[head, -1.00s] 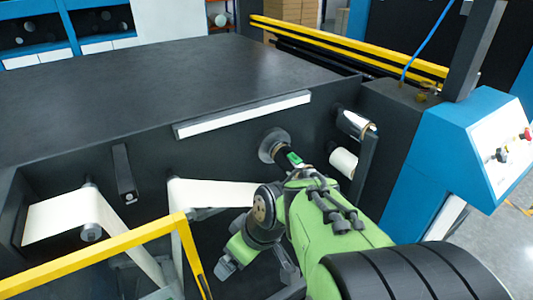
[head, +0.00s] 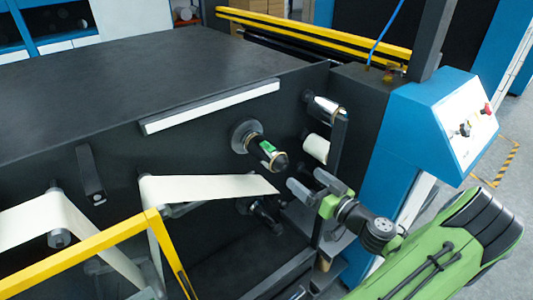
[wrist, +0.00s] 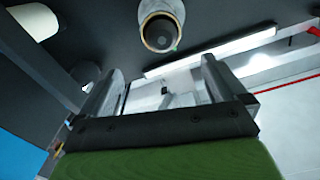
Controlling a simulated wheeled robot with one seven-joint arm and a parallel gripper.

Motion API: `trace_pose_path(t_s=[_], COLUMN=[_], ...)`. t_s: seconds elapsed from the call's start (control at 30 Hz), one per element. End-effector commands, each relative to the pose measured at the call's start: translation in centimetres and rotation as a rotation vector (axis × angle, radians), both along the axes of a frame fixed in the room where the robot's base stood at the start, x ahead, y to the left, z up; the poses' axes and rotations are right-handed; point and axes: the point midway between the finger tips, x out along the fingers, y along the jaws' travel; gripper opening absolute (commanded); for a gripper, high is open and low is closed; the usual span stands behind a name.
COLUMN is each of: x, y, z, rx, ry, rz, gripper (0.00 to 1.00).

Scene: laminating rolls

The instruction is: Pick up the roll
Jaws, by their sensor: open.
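A dark cylinder with a green patch (head: 267,152) sticks out from a grey round flange on the black machine's side. Its dark round end, with a pale yellowish ring, shows top centre in the wrist view (wrist: 161,32). A short white roll (head: 316,148) and a shiny silver roller (head: 325,106) are mounted to its right. I cannot tell which one is the task's roll. My gripper (head: 314,186) is open and empty, below and right of the dark cylinder and apart from it. Both fingers show in the wrist view (wrist: 160,82).
A white web (head: 205,187) runs across rollers at the left, behind a yellow frame (head: 85,254). A lower dark spindle (head: 262,215) sits beneath the dark cylinder. A blue control cabinet (head: 440,125) stands right. A long white bar (head: 210,106) runs along the machine's upper edge.

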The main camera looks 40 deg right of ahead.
Motion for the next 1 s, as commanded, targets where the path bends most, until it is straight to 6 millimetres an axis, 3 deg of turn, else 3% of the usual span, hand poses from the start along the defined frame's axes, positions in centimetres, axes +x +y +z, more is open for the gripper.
trace_pose_path(t_s=[0.23,0.63,0.77,0.97,1.0], x=[6.4,12.9,14.2,14.3,14.3], y=[-0.4,-0.8,-1.1,-1.1,-1.1], z=[0.3,0.2,0.1,-0.1,-0.1], rx=[0.001,0.002,0.001,0.002,0.002], ry=[0.001,0.002,0.003,0.004,0.004], rz=[0.01,0.009,0.006,0.005,0.005], gripper=[0.98,0.98,0.98,0.98,0.92])
